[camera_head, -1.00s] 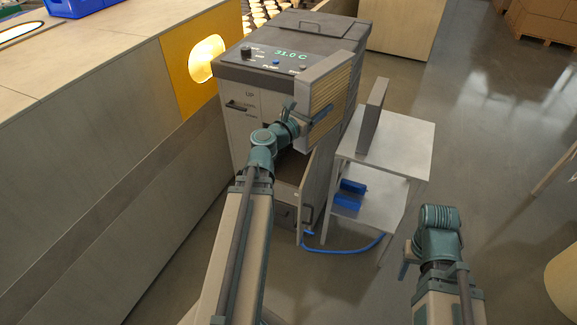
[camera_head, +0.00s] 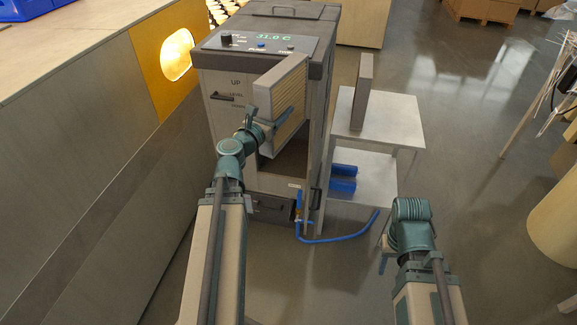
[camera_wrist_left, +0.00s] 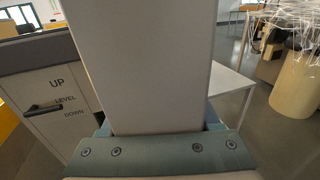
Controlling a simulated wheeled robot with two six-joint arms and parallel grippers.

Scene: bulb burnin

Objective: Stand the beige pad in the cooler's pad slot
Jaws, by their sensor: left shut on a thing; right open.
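The beige pad (camera_head: 290,100), with a ribbed beige face and a grey frame, stands upright in front of the cooler (camera_head: 228,112). My left gripper (camera_head: 266,122) is shut on it and holds it in the air. In the left wrist view, the pad's plain grey side (camera_wrist_left: 145,65) fills the middle, between the jaws. The cooler has a dark top, a green 31.0 C display and a lever marked UP, LEVEL, DOWN. Its open front bay (camera_head: 290,165) shows below the pad, which hides part of it; I cannot make out the slot. My right gripper (camera_head: 385,258) is open and empty, low on the right.
A small side table (camera_head: 395,125) stands right of the cooler, with a grey panel (camera_head: 362,92) upright on it and blue items (camera_head: 343,178) on its lower shelf. A blue hose (camera_head: 345,237) lies on the floor.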

